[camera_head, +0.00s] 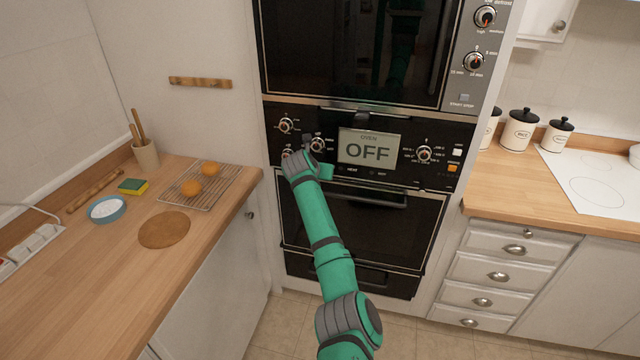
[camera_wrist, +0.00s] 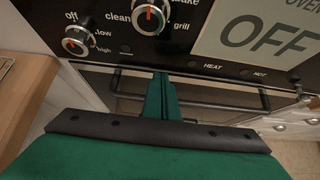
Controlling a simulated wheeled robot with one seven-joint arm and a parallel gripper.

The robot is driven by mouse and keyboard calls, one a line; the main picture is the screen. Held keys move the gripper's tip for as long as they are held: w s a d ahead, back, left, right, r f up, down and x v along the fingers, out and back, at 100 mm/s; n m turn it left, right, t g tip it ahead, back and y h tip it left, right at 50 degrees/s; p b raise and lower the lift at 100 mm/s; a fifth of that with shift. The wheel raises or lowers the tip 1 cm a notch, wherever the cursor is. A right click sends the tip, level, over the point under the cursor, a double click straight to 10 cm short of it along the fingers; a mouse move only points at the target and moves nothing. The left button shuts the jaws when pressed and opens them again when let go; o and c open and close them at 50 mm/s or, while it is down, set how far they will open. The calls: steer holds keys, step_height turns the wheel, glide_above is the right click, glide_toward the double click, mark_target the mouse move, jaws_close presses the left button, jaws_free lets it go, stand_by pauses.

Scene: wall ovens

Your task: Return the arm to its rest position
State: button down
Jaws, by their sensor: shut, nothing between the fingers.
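My arm is green with grey joints and reaches forward to the wall oven's control panel in the head view. In the wrist view my gripper (camera_wrist: 162,98) is shut and empty, its green fingers together just below the oven knobs. In the head view the gripper is mostly hidden behind my wrist. The oven display (camera_head: 366,147) reads OFF; it also shows in the wrist view (camera_wrist: 262,35). The oven door (camera_head: 375,235) is closed. The wrist view shows one knob (camera_wrist: 150,18) near "clean" and "grill" and another (camera_wrist: 76,42) near "off", "low" and "high".
A wooden counter (camera_head: 120,262) at left holds a wire rack (camera_head: 214,181) with two orange round items, a blue bowl (camera_head: 106,209), a sponge (camera_head: 133,186) and a utensil cup (camera_head: 146,154). A right counter (camera_head: 510,190) holds canisters (camera_head: 520,129). The floor (camera_head: 440,340) beside my arm looks clear.

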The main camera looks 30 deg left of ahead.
step_height(320, 180, up, 4)
steer(key=a, duration=0.2)
steer(key=s+d+f+m+y, duration=0.15)
steer(key=s+f+m, duration=0.35)
steer(key=f, duration=0.7)
steer(key=s+d+f+m+y, duration=0.1)
steer(key=s+f+m+y, duration=0.15)
steer(key=s+f, duration=0.7)
steer(key=s+d+f+m, duration=1.1)
steer(key=s+f, duration=0.3)
steer(key=s, duration=0.1)
steer(key=s+d+r+m+t+h, duration=0.1)
steer(key=s+d+m+t+h, duration=0.1)
steer(key=s+d+m, duration=0.6)
steer(key=s+d+r+m+t+h, duration=0.15)
steer(key=s+d+m, duration=0.25)
steer(key=s+d, duration=0.75)
steer(key=s+d+r+m+h, duration=0.1)
steer(key=s+d+r+m, duration=0.3)
steer(key=s+r, duration=0.3)
steer(key=s+d+r+m+t+h, duration=0.1)
steer(key=s+d+r+m, duration=0.3)
steer(key=s+r, duration=0.4)
steer(key=s+d, duration=0.1)
steer(key=s, duration=0.2)
steer(key=shift+s+d+h, duration=0.25)
steer(key=shift+s+h, duration=0.05)
steer(key=shift+h, duration=0.05)
